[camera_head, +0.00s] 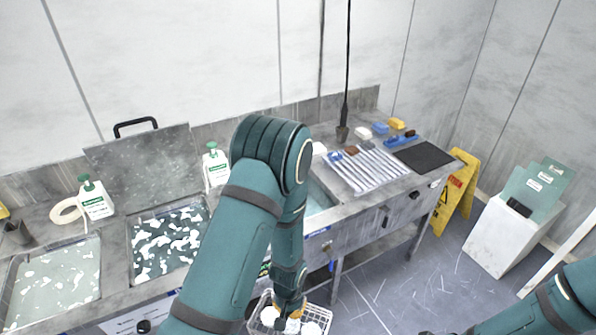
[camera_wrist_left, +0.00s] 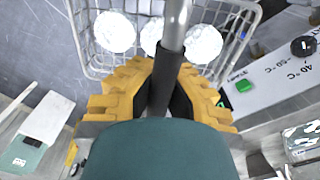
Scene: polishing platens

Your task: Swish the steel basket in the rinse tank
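The steel basket (camera_head: 325,316) is a wire basket holding round white pieces (camera_wrist_left: 115,32). It hangs over the floor in front of the counter, outside the tanks. My left gripper (camera_head: 290,299) is shut on its upright handle; the wrist view shows the yellow fingers (camera_wrist_left: 163,82) around the dark grip, with the basket's wire rim (camera_wrist_left: 80,40) beyond. Three tanks are set in the counter: a pale one (camera_head: 55,283), a foamy one (camera_head: 165,242), and one with bluish water (camera_head: 317,197), partly hidden by my left arm. I cannot tell which is the rinse tank. My right gripper is outside the view.
Two white bottles (camera_head: 95,199) (camera_head: 215,167) stand behind the tanks, near a raised lid (camera_head: 145,165). A yellow floor sign (camera_head: 456,195) and white stand (camera_head: 500,235) are farther right.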

